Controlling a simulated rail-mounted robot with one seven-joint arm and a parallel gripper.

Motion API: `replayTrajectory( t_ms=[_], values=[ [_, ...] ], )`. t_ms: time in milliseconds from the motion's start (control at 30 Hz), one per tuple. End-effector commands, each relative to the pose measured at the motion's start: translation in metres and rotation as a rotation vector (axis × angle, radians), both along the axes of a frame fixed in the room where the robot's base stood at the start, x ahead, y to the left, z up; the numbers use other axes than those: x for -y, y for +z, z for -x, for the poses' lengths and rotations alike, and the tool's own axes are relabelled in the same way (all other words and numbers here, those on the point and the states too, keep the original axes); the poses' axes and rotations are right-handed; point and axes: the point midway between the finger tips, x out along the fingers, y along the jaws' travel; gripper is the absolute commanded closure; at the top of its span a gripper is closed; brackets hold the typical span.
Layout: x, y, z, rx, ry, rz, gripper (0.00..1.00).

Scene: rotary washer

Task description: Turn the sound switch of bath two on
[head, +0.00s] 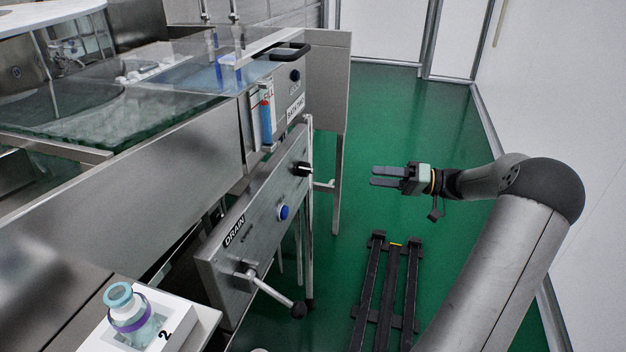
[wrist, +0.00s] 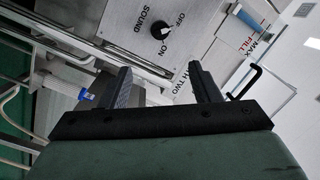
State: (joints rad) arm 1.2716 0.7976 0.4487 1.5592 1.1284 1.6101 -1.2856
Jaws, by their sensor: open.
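The sound switch is a black knob (wrist: 160,32) with a white pointer mark, on a steel panel lettered SOUND, OFF and ON in the wrist view. Its white mark appears to lie toward OFF. The knob also shows in the head view (head: 301,168), on the bath's front panel below the BATH TWO label (head: 296,108). My gripper (head: 373,175) is open and empty, to the right of the knob with a clear gap, its fingers pointing at the panel. In the wrist view the knob shows beyond and between my fingertips (wrist: 160,73).
A blue button (head: 283,212) and a drain lever (head: 275,292) are on the same panel. A black handle (head: 284,50) stands out above. A bottle (head: 132,316) sits in a white holder at lower left.

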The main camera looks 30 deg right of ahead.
Motion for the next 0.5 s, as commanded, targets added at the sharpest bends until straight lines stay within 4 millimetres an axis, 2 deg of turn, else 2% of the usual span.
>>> replayTrajectory(
  t_ms=[167, 500],
  values=[
    [-0.022, 0.001, -0.015, 0.001, 0.004, 0.000, 0.43],
    [-0.083, 0.000, -0.059, -0.002, 0.006, 0.001, 0.43]
  ],
)
